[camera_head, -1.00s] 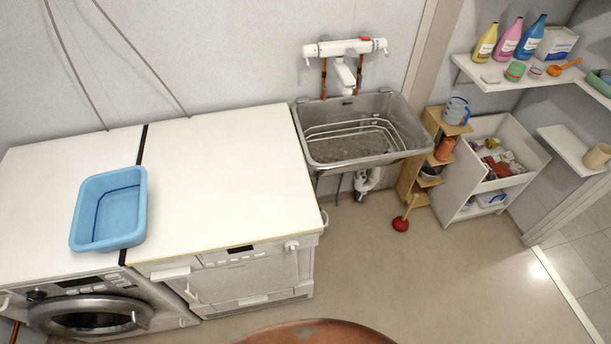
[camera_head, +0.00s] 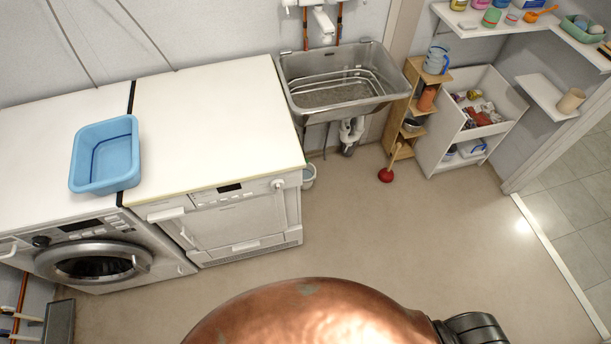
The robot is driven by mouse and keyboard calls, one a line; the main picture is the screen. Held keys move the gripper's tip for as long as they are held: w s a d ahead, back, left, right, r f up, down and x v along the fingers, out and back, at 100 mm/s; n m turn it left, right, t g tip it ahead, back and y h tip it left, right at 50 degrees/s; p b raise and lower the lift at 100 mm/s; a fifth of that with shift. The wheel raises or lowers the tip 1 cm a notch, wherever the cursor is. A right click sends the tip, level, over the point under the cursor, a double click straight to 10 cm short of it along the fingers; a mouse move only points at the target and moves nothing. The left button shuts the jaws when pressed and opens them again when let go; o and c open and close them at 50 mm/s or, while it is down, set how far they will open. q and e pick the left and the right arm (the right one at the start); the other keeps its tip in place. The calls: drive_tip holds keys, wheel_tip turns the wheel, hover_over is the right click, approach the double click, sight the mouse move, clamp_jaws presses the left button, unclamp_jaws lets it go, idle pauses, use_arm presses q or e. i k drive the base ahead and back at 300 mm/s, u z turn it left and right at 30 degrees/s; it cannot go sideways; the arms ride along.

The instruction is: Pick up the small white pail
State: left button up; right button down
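A small white pail (camera_head: 309,175) stands on the floor in the head view, close beside the right side of the white front-loading machine and left of the sink's drain pipe. Its left part is hidden behind the machine, and only its rim and part of its wall show. Neither of my grippers is in the head view, so their distance from the pail does not show.
The metal sink (camera_head: 345,108) hangs above and right of the pail. A red plunger (camera_head: 386,175) stands near the wooden shelf (camera_head: 403,135). A blue basin (camera_head: 107,175) lies on the machine tops. The floor (camera_head: 400,240) in front is clear.

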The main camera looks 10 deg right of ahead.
sight(309, 172)
drive_tip(key=z, duration=0.1)
drive_tip(key=i, duration=0.35)
drive_tip(key=z, duration=1.95)
drive_tip(key=i, duration=2.3)
drive_tip(key=u, duration=3.75)
drive_tip(key=i, duration=0.5)
drive_tip(key=u, duration=0.05)
